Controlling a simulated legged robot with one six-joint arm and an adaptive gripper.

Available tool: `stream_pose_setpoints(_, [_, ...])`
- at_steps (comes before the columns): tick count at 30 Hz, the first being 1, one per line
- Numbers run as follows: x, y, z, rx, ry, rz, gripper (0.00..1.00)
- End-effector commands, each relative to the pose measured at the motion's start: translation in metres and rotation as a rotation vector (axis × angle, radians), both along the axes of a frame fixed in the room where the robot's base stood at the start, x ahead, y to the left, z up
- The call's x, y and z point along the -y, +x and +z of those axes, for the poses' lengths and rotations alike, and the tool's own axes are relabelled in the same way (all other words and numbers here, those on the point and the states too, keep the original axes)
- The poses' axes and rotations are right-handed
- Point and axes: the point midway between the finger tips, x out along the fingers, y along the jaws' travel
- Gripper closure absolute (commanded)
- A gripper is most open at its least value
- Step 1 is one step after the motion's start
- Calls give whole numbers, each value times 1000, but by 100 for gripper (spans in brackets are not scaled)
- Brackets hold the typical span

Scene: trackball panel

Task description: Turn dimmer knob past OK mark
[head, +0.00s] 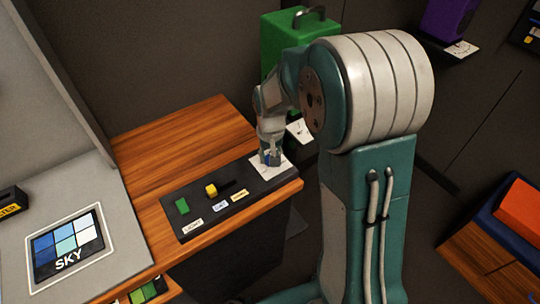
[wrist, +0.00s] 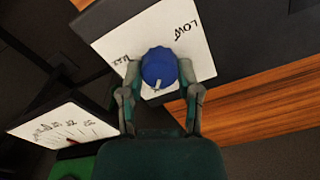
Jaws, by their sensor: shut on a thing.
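The dimmer knob (wrist: 160,66) is blue with a pale pointer mark, which faces the lower left in the wrist view. It sits on a white dial plate (wrist: 124,32) that reads LOW above right and what looks like MAX at the left. I cannot make out an OK mark. My gripper (wrist: 160,84) is shut on the knob, one finger on each side. In the head view my gripper (head: 270,157) points down at the panel's right end, over the white plate (head: 286,171), and mostly hides the knob.
The black panel (head: 238,204) also holds a green button (head: 182,206) and a yellow slider (head: 210,190). A white gauge (wrist: 62,126) with a red needle stands nearby. A green box (head: 283,38) is behind my arm. The wooden desk (head: 165,150) is clear behind the panel.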

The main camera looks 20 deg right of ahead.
Motion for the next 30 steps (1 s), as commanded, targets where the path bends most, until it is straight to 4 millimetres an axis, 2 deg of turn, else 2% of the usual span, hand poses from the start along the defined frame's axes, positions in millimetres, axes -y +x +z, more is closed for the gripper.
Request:
stream_pose_setpoints(15, [-1,-2,-2,-8,-1,-425,100])
stream_pose_setpoints(30, [-1,-3,-3,-9,0,-573,100])
